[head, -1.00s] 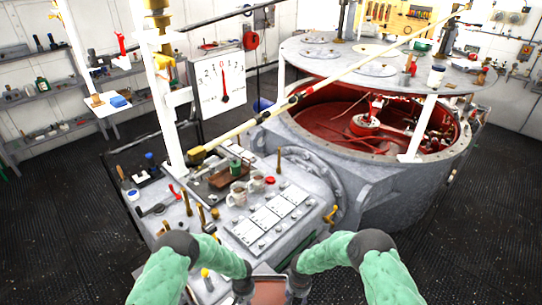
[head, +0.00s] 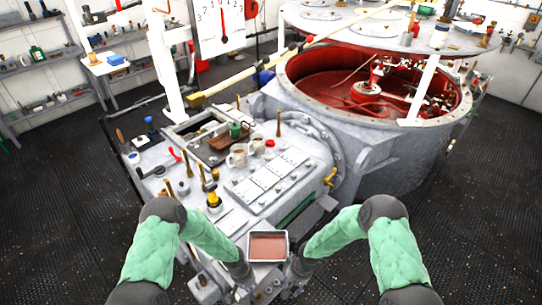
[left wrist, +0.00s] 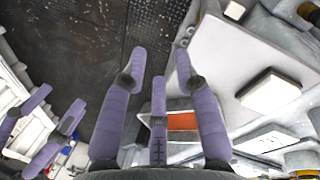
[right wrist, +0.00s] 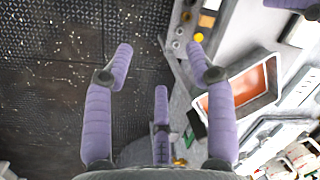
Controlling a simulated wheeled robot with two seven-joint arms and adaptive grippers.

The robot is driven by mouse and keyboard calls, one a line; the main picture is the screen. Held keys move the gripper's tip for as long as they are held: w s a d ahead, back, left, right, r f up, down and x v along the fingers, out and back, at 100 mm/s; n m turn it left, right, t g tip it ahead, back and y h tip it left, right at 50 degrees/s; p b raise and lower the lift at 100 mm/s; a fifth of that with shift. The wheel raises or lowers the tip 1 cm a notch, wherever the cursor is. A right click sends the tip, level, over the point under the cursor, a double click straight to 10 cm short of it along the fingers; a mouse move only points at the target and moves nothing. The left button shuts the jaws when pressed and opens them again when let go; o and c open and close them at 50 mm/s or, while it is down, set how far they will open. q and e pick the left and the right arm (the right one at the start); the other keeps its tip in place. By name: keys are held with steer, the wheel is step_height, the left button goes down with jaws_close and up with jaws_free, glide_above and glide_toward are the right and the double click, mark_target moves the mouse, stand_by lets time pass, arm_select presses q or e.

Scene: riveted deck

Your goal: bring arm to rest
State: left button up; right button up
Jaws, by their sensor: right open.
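My left gripper (head: 246,290) is low in the middle of the head view, just left of a metal tray with a red-brown inside (head: 267,234). In the left wrist view its purple fingers (left wrist: 160,58) stand apart with nothing between them. My right gripper (head: 292,288) is just right of the same tray, and its fingers are hard to make out there. In the right wrist view its fingers (right wrist: 160,50) are spread wide and empty. The tray shows behind the right finger in that view (right wrist: 272,70). Both green-sleeved arms are bent, with their elbows out to the sides.
A grey control console (head: 235,205) with levers, white panels and mugs (head: 237,155) stands directly ahead. A round vessel with a red interior (head: 335,104) stands behind it to the right. Shelves (head: 45,80) line the left wall. Dark riveted floor (head: 60,220) is clear on both sides.

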arm_select(q)
steer(key=s+a+f+n+t+h+b, duration=0.1)
steer(key=s+a+f+n+b, duration=0.1)
steer(key=s+f+b, duration=0.8)
steer(key=s+b, duration=0.3)
steer(key=b, duration=0.2)
steer(key=shift+s+h, duration=0.2)
steer(key=shift+h, duration=0.1)
arm_select(e)
steer(key=s+d+f+m+t+y, duration=0.1)
steer(key=s+f+m, duration=0.1)
steer(key=s+f, duration=1)
steer(key=shift+s+d+f+y, duration=0.2)
steer(key=shift+s+d+y, duration=0.15)
steer(key=shift+s, duration=0.55)
